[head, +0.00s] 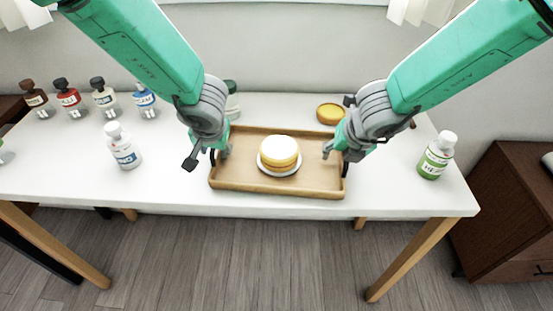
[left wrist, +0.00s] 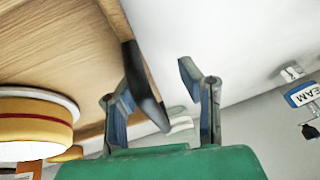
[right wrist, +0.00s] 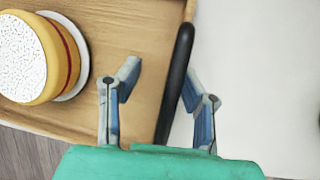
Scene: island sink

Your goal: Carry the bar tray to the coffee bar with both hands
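The wooden bar tray (head: 240,183) lies on the white table, with a black handle at each short end. A yellow layered cake (head: 280,152) on a white plate (head: 264,167) sits in its middle. My left gripper (head: 206,160) is at the tray's left end; in the left wrist view its fingers (left wrist: 155,85) are spread on either side of the black handle (left wrist: 146,88). The coffee bar cannot be identified.
A white bottle (head: 123,147) stands left of the tray, and a green-labelled bottle (head: 437,156) right of it. Several syrup bottles (head: 104,96) line the back left. A yellow round item (head: 330,113) lies behind the tray. A brown cabinet (head: 510,215) stands at the right.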

